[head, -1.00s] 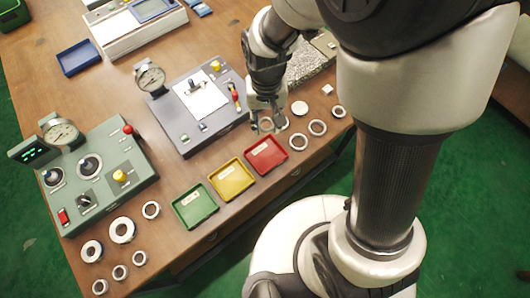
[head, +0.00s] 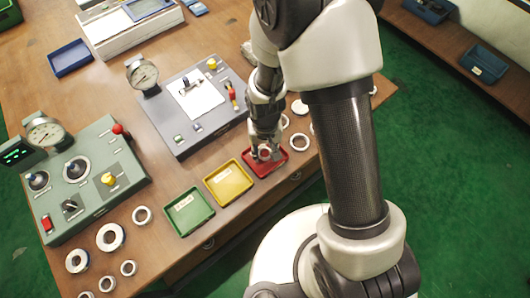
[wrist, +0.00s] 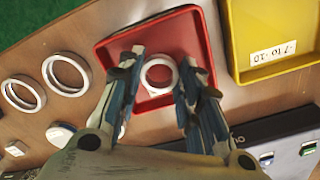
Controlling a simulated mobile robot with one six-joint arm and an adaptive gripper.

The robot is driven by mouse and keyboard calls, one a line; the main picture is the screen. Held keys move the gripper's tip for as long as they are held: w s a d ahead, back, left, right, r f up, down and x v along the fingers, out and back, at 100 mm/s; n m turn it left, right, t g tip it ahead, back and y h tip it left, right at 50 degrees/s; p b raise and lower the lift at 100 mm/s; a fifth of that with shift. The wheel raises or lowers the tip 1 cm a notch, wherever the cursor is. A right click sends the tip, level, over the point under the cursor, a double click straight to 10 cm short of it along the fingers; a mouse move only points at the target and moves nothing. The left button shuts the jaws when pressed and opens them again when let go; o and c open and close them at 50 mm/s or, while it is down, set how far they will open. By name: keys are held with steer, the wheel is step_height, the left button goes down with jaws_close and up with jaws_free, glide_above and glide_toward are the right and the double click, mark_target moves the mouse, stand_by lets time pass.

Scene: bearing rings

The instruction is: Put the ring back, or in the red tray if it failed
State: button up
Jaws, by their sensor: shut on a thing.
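My gripper (head: 264,156) is over the red tray (head: 262,174), pointing down. In the wrist view its two fingers (wrist: 160,82) stand on either side of a pale metal ring (wrist: 159,72) and are shut on it. The ring appears inside the outline of the red tray, which also shows in the wrist view (wrist: 190,32). I cannot tell whether the ring touches the tray floor. The fingers partly hide the tray's near part and its label.
The yellow tray (head: 246,189) and green tray (head: 207,219) stand left of the red one. Loose rings lie right of it (head: 299,142) and at the lower left (head: 110,237). A grey gauge station (head: 215,125) and a green control station (head: 120,160) stand behind the trays.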

steer(key=shift+f, duration=0.65)
steer(key=shift+f, duration=0.15)
steer(key=o, duration=1.2)
steer(key=shift+c, duration=0.2)
step_height(320, 180, up, 22)
steer(key=d+f+t+p, duration=0.1)
steer(key=d+p, duration=0.2)
steer(key=p, duration=0.1)
steer(key=s+d+r+t, duration=0.1)
steer(key=s+d+r, duration=0.3)
steer(key=s+r, duration=0.2)
steer(key=s+d+r+t, duration=0.2)
steer(key=s+d+r, duration=0.2)
steer(key=s+r, duration=0.3)
step_height(320, 180, up, 3)
steer(key=shift+s+r+t, duration=0.15)
steer(key=shift+s+t, duration=0.15)
